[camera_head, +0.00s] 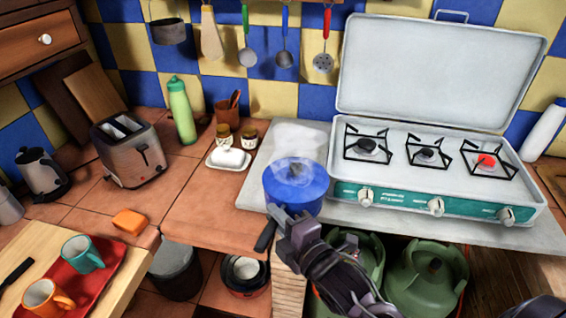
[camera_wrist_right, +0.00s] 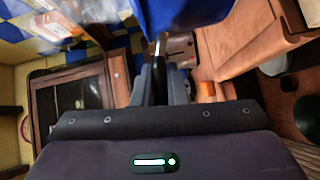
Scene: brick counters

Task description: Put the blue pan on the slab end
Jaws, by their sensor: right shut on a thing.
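The blue pan (camera_head: 295,184) with its lid and knob is at the left end of the pale slab (camera_head: 258,165), left of the stove. A hazy, steam-like patch hangs over and behind it. My right gripper (camera_head: 278,222) is shut on the pan's dark handle (camera_head: 266,236), which points toward the front edge. The right wrist view shows the blue pan (camera_wrist_right: 185,14) beyond my fingers (camera_wrist_right: 160,85), with the handle between them. I cannot tell whether the pan's base touches the slab. My left gripper is not in view.
The stove (camera_head: 430,180) with its raised lid stands right of the pan, one burner glowing red. A butter dish (camera_head: 228,158) and small jars (camera_head: 248,137) are left of the slab. Green gas bottles (camera_head: 425,275) stand below. Tiles near the toaster (camera_head: 128,150) have free room.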

